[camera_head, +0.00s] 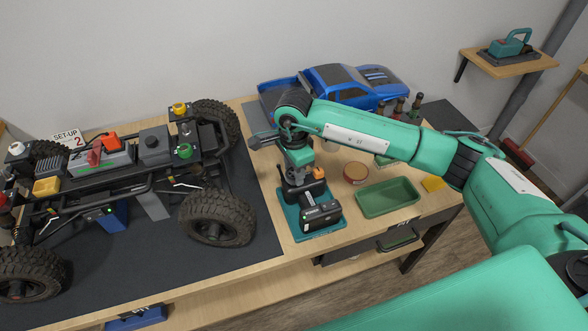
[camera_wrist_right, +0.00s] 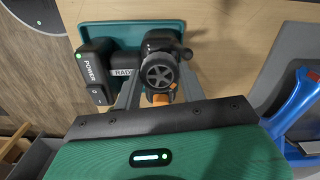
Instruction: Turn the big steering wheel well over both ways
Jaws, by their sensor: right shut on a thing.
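The radio transmitter (camera_head: 322,212) stands on a teal tray (camera_head: 300,234) beside the crawler. In the right wrist view, its body with the POWER label (camera_wrist_right: 92,72) is at the left. The big dark steering wheel (camera_wrist_right: 159,73) faces the camera, with spokes showing. My right gripper (camera_head: 297,181) reaches down over the radio from above. In the right wrist view its two grey fingers (camera_wrist_right: 158,88) stand on either side of the wheel, shut on it. In the head view the wheel is mostly hidden by my gripper. My left gripper is not in view.
The crawler (camera_head: 140,160) stands on a dark mat (camera_head: 150,260) to the left. A blue truck body (camera_head: 345,85) lies behind. A green tray (camera_head: 388,197), a round tin (camera_head: 356,173) and a yellow block (camera_head: 433,183) are to the right. An orange part (camera_wrist_right: 161,99) shows near the wheel.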

